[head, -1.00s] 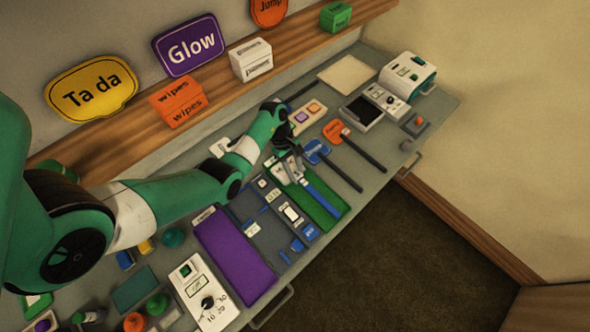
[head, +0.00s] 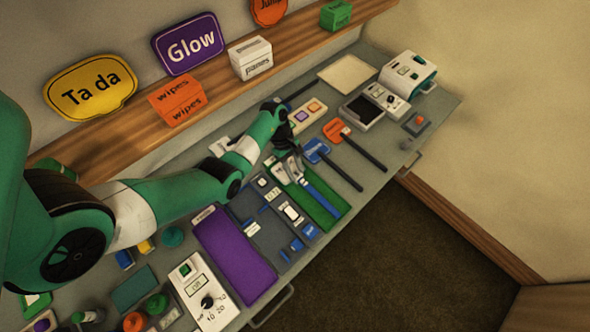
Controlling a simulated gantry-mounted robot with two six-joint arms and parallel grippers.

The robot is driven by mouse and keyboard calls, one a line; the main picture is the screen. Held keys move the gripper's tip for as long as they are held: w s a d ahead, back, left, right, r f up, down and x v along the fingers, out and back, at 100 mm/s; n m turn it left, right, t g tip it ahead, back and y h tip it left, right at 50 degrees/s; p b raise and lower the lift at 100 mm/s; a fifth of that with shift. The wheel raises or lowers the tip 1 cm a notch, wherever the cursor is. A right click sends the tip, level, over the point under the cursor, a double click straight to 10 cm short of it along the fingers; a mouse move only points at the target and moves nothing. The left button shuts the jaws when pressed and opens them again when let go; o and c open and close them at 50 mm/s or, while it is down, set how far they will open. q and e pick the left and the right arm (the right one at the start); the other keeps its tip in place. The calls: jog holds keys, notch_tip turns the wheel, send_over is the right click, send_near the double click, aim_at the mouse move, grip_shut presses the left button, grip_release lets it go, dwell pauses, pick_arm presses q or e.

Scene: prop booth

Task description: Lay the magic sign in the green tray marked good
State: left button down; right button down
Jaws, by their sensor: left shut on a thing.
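The green tray (head: 325,216) lies on the counter, its far-left end partly hidden by my left gripper. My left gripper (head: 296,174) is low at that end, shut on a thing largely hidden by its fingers. A blue strip (head: 321,195) extends from beside the fingers along the green tray and looks like part of the held sign. I cannot read its word, nor tell whether it rests on the tray floor. A white label patch (head: 280,172) shows beside the fingers. My right gripper is not in view.
Blue (head: 317,151) and orange (head: 333,130) paddle signs with dark sticks lie right of the green tray. A grey compartment tray (head: 266,228) with small items and a purple tray (head: 232,257) lie left. Boxes and wall signs line the shelf behind.

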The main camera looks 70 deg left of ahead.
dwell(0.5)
pick_arm(q)
jog(key=shift+c, duration=1.3)
grip_release()
notch_tip(320, 180, up, 8)
jog(key=p, duration=0.8)
